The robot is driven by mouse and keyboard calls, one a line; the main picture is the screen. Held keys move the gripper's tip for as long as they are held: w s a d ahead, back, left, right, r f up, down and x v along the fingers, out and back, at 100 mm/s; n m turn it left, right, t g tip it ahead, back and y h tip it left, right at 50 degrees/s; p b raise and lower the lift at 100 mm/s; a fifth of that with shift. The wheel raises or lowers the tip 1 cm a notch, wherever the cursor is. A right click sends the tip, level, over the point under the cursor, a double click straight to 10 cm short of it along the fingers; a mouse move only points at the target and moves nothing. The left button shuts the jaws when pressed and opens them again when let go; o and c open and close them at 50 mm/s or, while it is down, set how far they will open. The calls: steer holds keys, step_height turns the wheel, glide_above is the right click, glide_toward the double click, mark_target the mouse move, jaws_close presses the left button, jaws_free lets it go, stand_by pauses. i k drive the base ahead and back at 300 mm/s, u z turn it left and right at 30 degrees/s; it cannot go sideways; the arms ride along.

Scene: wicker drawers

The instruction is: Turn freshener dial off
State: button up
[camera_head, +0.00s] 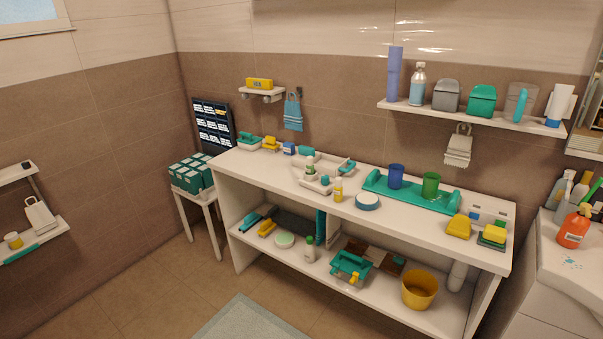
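I cannot tell which thing is the freshener, and no dial can be made out at this size. The wall shelf (470,117) at the upper right holds a tall lavender cylinder (394,75), a clear bottle with a blue label (417,85), a grey case (446,96), a teal case (481,100), a grey item with a teal handle (519,103) and a white item with a blue base (558,106). My gripper is not in view.
A white bench (415,228) runs along the wall, its top and lower shelf loaded with cups, boxes and bottles. A side cabinet (556,262) bounds the right. A stool with teal boxes (192,176) stands left. The floor (150,285) is open, with a grey mat (250,322).

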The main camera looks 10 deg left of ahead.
mark_target(325, 178)
steer(key=u, duration=0.15)
steer(key=i, duration=0.65)
steer(key=u, duration=0.85)
steer(key=i, duration=2.65)
steer(key=z, duration=0.75)
